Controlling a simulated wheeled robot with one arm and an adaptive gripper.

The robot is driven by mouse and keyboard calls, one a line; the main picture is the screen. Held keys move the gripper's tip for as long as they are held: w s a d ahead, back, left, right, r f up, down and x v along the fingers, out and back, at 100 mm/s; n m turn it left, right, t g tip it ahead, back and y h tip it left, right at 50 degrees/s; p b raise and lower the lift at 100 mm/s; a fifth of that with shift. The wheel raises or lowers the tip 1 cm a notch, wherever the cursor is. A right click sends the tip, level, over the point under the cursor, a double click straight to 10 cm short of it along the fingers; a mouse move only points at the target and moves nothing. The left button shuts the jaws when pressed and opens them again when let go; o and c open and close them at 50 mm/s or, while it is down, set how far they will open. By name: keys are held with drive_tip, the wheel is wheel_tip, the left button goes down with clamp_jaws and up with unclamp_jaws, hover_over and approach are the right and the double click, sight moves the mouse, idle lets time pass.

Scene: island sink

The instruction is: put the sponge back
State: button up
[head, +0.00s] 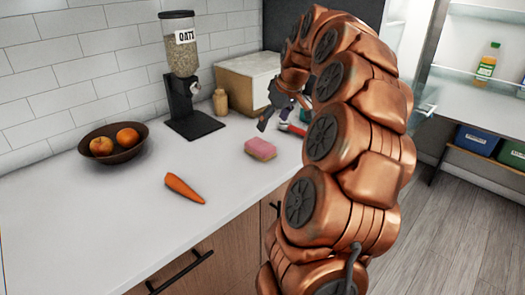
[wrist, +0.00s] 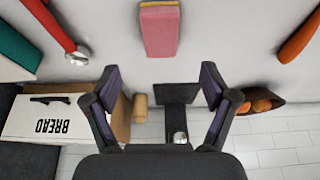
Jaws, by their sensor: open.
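The sponge (head: 261,149), pink with a pale yellow layer, lies on the white counter near its front edge. It also shows at the top middle of the wrist view (wrist: 160,32), ahead of the fingers. My gripper (head: 279,108) is above the counter, just behind and to the right of the sponge in the head view. In the wrist view my gripper (wrist: 160,82) has its two fingers spread wide with nothing between them. The sponge is apart from both fingers.
A carrot (head: 184,188) and a brown bowl (head: 114,143) with fruit are left. Behind stand an oat dispenser (head: 181,80), a small jar (head: 220,102) and a bread box (head: 246,80). A red-handled object (wrist: 52,28) and teal item (wrist: 17,52) lie near my gripper. Counter around the sponge is clear.

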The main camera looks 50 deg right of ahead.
drive_tip(key=s+a+f+n+g+y, duration=0.1)
drive_tip(key=s+a+f, duration=0.1)
drive_tip(key=a, duration=1.1)
drive_tip(key=s+a+f+n+g, duration=0.1)
drive_tip(key=s+a+f+g, duration=0.1)
drive_tip(key=a, duration=1.1)
drive_tip(key=s+a+f+g, duration=0.1)
drive_tip(key=s+a+f, duration=0.2)
drive_tip(key=s, duration=0.4)
drive_tip(key=s+a+f+m+g, duration=0.1)
drive_tip(key=s+a+f, duration=0.2)
drive_tip(key=s, duration=0.4)
drive_tip(key=s+a+f+g+h, duration=0.1)
drive_tip(key=s+a+f, duration=0.2)
drive_tip(key=s+a, duration=0.2)
drive_tip(key=shift+s+f+m, duration=0.15)
drive_tip(key=shift+s+m, duration=0.25)
drive_tip(key=shift+s, duration=0.65)
drive_tip(key=shift+a, duration=0.1)
